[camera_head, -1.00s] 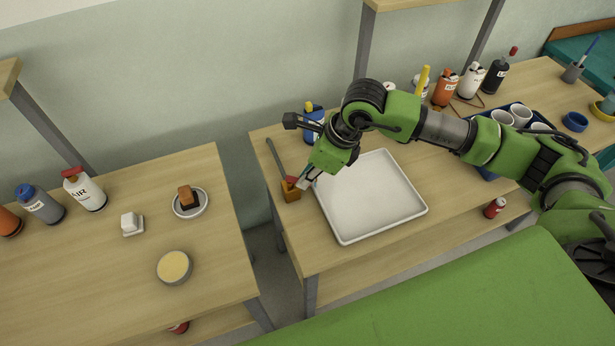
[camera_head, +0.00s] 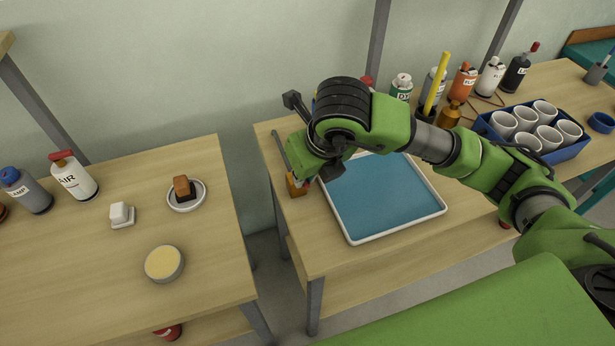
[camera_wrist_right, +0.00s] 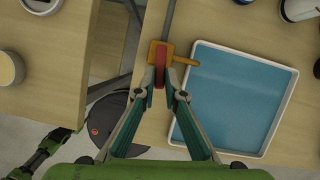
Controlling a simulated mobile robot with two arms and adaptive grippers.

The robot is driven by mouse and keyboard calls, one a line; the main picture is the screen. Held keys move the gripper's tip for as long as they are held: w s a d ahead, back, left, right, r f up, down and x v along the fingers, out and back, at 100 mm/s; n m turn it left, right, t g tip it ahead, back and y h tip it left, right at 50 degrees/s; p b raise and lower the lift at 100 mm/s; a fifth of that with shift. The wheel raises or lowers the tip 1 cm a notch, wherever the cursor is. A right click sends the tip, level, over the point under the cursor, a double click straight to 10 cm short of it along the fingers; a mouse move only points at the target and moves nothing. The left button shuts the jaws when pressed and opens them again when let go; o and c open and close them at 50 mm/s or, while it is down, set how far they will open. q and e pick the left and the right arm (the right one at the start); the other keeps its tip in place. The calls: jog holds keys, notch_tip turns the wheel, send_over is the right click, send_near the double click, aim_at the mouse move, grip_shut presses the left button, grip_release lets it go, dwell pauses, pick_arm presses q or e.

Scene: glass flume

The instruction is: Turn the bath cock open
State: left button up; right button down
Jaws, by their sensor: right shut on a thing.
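The bath cock has a brass body (camera_head: 295,187) at the left edge of the right-hand table, with a grey pipe running back from it. In the right wrist view its brass body (camera_wrist_right: 154,47) has a spout pointing right over the tray's rim. Its red handle (camera_wrist_right: 160,62) points toward me. My right gripper (camera_wrist_right: 160,86) is shut on the red handle; in the head view the wrist hides most of this. The white tray (camera_head: 395,230) beside it holds a flat blue fill (camera_head: 375,195). My left gripper is not in view.
A blue crate of white cups (camera_head: 565,154) and several bottles stand to the right and behind. A gap separates this table from the left table (camera_head: 90,270), which carries a round yellow-topped tin (camera_head: 164,264), a dish (camera_head: 187,196) and bottles.

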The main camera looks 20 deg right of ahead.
jog(key=shift+r, duration=0.1)
dwell(0.4)
jog(key=c, duration=2.1)
grip_release()
jog(key=v, duration=1.2)
jog(key=shift+a, duration=0.1)
